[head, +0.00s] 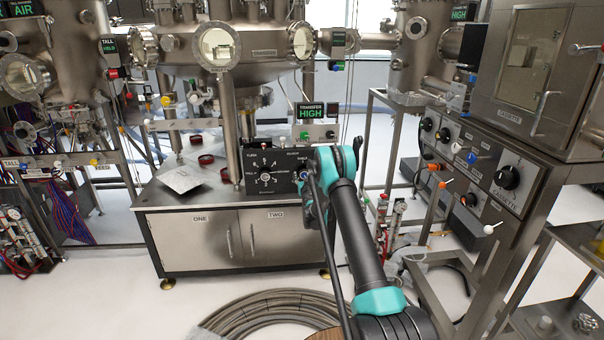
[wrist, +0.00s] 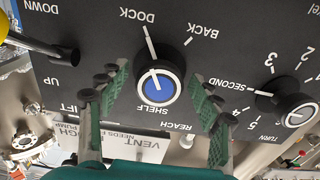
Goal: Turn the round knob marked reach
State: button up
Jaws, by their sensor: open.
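The reach knob (wrist: 160,86) is a round black knob with a blue cap on a dark control panel (wrist: 100,25). The wrist view shows the panel upside down, with DOCK, BACK and SHELF printed around the knob and REACH beside it. A white line on the cap points roughly toward DOCK. My gripper (wrist: 157,78) is open, with one green fingertip on each side of the knob and a visible gap on both sides. In the head view my gripper (head: 306,184) is at the panel's right end, where my arm hides most of the knob.
In the wrist view a numbered turn knob (wrist: 288,103) is to the right and a yellow-ended lift lever (wrist: 50,48) to the left. The panel stands on a steel cabinet (head: 200,243) below chambers. A coiled hose (head: 265,312) lies on the floor in front.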

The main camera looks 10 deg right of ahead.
jog(key=shift+w, duration=0.35)
jog(key=shift+c, duration=0.2)
jog(key=c, duration=1.1)
jog(key=shift+c, duration=0.2)
jog(key=shift+n, duration=0.3)
